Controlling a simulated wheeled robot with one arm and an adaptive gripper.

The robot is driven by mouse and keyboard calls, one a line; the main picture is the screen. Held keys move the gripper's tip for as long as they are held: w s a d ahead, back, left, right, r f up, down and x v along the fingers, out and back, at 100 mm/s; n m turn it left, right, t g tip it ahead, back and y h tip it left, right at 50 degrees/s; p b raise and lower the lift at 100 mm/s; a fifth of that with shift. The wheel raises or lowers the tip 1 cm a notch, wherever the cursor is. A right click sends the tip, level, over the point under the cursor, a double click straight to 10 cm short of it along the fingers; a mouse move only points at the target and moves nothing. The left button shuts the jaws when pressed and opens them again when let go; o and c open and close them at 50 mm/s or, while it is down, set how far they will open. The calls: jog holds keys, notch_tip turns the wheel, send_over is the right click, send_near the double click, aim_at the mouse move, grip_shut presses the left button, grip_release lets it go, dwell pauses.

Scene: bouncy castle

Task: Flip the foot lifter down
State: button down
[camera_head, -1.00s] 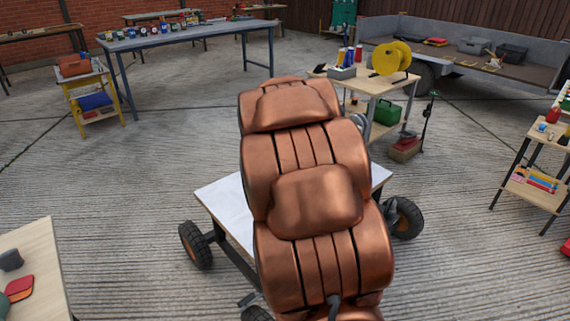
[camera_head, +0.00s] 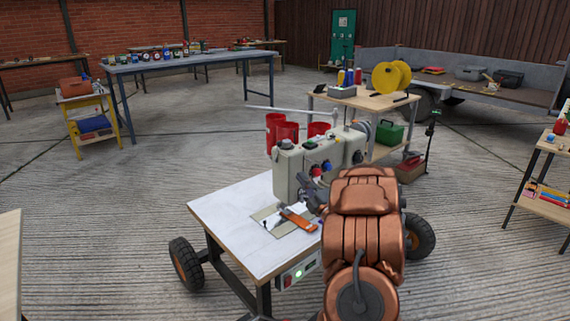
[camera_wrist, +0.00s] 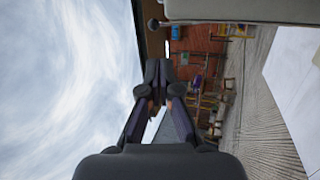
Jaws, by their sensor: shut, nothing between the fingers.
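A beige sewing machine (camera_head: 288,172) stands on a white-topped wheeled table (camera_head: 235,222), with dials and red and blue parts on its front. My gripper (camera_head: 304,182) is shut and empty, in front of the machine's left end, partly hidden by my copper arm. In the wrist view my gripper's fingertips (camera_wrist: 158,70) meet in the middle. A beige surface (camera_wrist: 240,10), likely the machine, is at the top edge there. A small dark knob on a short rod (camera_wrist: 154,23) sticks out beside it, apart from the fingertips; I cannot tell whether it is the foot lifter.
A pale sheet with an orange strip (camera_head: 299,218) lies below the machine's head. Red cylinders (camera_head: 286,131) and a white rod (camera_head: 290,109) are behind it. A control box with a green light (camera_head: 298,272) hangs under the table's front. The table's left part is clear.

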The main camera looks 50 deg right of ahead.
jog(key=shift+s+d+f+t, duration=0.1)
jog(key=shift+s+f+t, duration=0.15)
jog(key=shift+s, duration=0.15)
jog(key=shift+s+d+f+t, duration=0.1)
jog(key=shift+s+t, duration=0.15)
jog(key=shift+s, duration=0.15)
jog(key=b, duration=0.3)
send_near(277, 152)
notch_tip(277, 152, up, 5)
jog(key=w, duration=0.3)
jog(key=shift+w+d+r+b, duration=0.4)
jog(key=shift+w+d, duration=0.3)
jog(key=shift+w, duration=0.05)
jog(key=shift+r, duration=0.15)
